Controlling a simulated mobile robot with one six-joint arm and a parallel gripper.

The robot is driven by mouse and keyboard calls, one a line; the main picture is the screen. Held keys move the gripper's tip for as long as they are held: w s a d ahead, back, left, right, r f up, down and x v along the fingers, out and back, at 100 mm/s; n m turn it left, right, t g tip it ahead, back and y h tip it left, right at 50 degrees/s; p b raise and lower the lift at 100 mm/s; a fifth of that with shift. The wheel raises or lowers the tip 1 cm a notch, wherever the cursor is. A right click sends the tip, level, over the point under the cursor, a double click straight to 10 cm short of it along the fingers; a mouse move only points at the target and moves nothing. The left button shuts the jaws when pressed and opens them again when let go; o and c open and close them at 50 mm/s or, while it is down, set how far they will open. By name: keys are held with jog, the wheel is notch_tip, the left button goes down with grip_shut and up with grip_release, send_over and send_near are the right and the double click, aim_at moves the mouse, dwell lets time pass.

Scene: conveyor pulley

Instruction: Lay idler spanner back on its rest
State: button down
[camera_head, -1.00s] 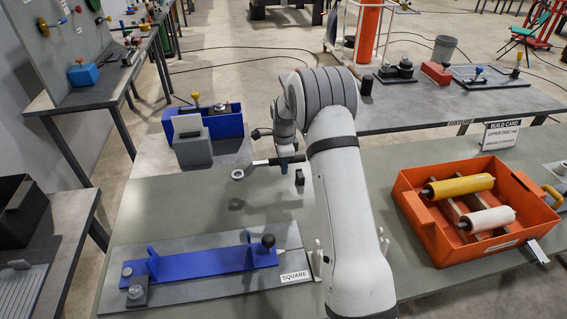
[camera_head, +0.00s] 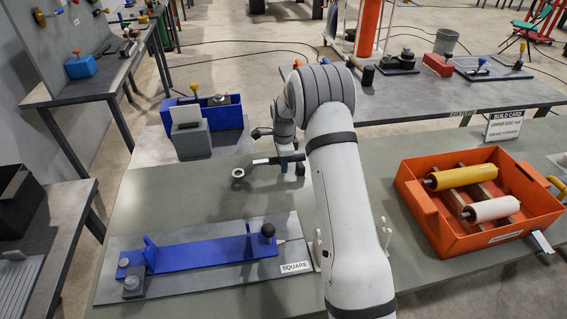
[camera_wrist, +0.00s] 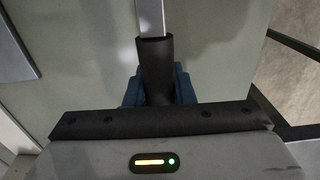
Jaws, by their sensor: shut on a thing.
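The idler spanner (camera_head: 262,163) has a ring end, a grey shaft and a black handle. In the head view it points left, just above the green bench top. My gripper (camera_head: 288,165) is shut on its black handle. In the wrist view the handle (camera_wrist: 156,68) sits between the blue fingers of my gripper (camera_wrist: 158,88), and the grey shaft runs out at the top. White upright pegs (camera_head: 318,246) stand beside my arm near the blue jig; I cannot tell if they are the spanner's rest. My arm hides part of the bench there.
A blue jig (camera_head: 205,257) on a grey plate lies at front left. A blue bin (camera_head: 222,115) and grey block (camera_head: 190,140) stand behind. An orange crate (camera_head: 430,208) with yellow and white rollers is on the right. Green bench (camera_head: 165,200) is clear left of the spanner.

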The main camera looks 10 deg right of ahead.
jog(key=shift+f+b, duration=0.7)
jog(key=shift+f, duration=0.25)
dwell(0.5)
jog(key=c, duration=1.1)
grip_release()
jog(key=shift+c, duration=0.2)
jog(key=shift+r+p, duration=2)
jog(key=shift+r, duration=2)
